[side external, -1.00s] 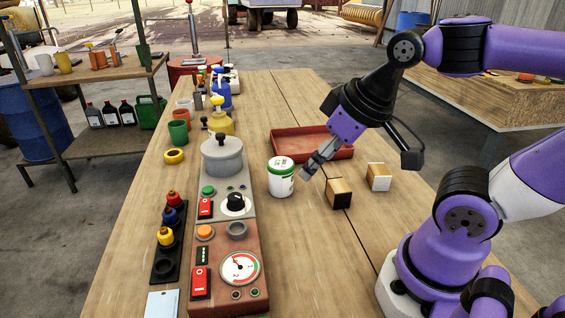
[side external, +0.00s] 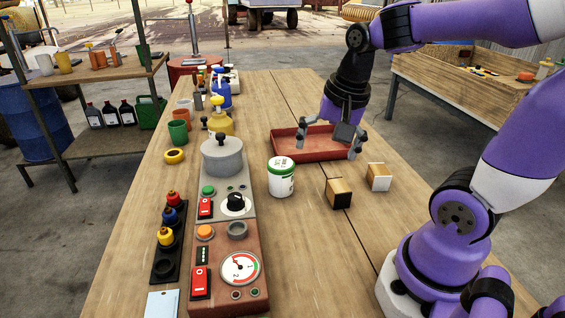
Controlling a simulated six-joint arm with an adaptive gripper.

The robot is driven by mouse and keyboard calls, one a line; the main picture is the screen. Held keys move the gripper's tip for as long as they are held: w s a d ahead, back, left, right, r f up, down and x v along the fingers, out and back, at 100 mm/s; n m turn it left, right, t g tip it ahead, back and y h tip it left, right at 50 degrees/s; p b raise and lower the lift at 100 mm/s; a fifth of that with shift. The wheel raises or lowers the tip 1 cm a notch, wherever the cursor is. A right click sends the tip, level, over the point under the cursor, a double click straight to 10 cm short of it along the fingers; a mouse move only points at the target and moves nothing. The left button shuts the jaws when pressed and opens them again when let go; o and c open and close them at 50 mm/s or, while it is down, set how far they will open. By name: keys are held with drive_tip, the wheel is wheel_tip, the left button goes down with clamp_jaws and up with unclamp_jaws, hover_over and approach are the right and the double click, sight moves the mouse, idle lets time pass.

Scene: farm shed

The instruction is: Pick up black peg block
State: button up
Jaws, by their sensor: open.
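A wooden block with a black face (side external: 339,194) sits on the table in front of the red tray, right of the white tub. A similar wooden block with a white face (side external: 379,177) sits behind it to the right. My gripper (side external: 328,146) is open and points down at the red tray (side external: 290,157), apart from both blocks and beyond them. I see nothing between its fingers. I cannot tell how high the fingertips are above the tray.
A white tub with a green-edged lid (side external: 281,177) stands left of the black-faced block. A control panel with a gauge (side external: 240,268), a grey pot (side external: 222,158) and a black strip with coloured knobs (side external: 163,268) line the left.

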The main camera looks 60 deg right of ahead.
sight(339, 185)
drive_tip(key=d+f+m+g, duration=0.1)
drive_tip(key=d+m, duration=0.1)
drive_tip(key=m, duration=0.2)
drive_tip(key=d+f+m, duration=0.1)
drive_tip(key=d+m, duration=0.2)
drive_tip(key=m, duration=0.1)
drive_tip(key=d+f+m+g, duration=0.1)
drive_tip(key=d+f+m, duration=0.1)
drive_tip(key=m, duration=0.3)
drive_tip(key=shift+s+d+f+g+y, duration=0.1)
drive_tip(key=shift+d+g+y, duration=0.2)
drive_tip(key=shift+d+y, duration=0.15)
drive_tip(key=shift+d+f+m, duration=0.25)
drive_tip(key=shift+f+m, duration=0.1)
drive_tip(key=shift+m, duration=0.25)
wheel_tip(339, 185, down, 10)
drive_tip(key=shift+a+f, duration=0.1)
drive_tip(key=shift+a, duration=0.05)
drive_tip(key=c, duration=1.2)
